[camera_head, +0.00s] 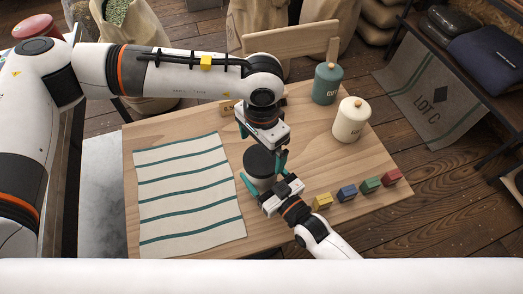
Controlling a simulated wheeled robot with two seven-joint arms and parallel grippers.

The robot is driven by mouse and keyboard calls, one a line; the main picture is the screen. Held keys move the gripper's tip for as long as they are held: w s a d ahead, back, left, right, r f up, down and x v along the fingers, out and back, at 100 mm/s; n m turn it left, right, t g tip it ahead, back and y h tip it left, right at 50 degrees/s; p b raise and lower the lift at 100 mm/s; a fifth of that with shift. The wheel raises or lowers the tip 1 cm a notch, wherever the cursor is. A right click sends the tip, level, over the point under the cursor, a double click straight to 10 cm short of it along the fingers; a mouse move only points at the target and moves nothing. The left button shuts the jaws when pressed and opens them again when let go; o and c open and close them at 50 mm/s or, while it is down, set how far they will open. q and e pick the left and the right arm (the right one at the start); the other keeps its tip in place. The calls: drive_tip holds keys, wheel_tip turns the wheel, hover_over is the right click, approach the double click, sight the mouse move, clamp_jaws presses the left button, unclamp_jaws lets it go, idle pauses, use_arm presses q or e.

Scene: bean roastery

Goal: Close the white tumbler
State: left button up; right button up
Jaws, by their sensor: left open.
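The tumbler (260,182) stands on the wooden table, its pale side partly hidden by my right gripper. Its top (260,161) is a round dark disc; I cannot tell whether that is a lid or a dark opening. My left gripper (262,146) is open, pointing down just behind and above the tumbler, its teal fingers spread. My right gripper (266,174) reaches in from the front right, with teal fingers on either side of the tumbler. Whether they press on it is not clear.
A striped cloth (190,190) lies left of the tumbler. A green canister (327,84) and a cream canister (351,120) stand at the back right. Yellow (322,202), blue (347,193), green (370,185) and red (391,177) blocks line the table's right side. A wooden rack (290,40) stands behind.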

use_arm(q)
drive_tip(key=shift+r, duration=0.55)
drive_tip(key=shift+c, duration=0.3)
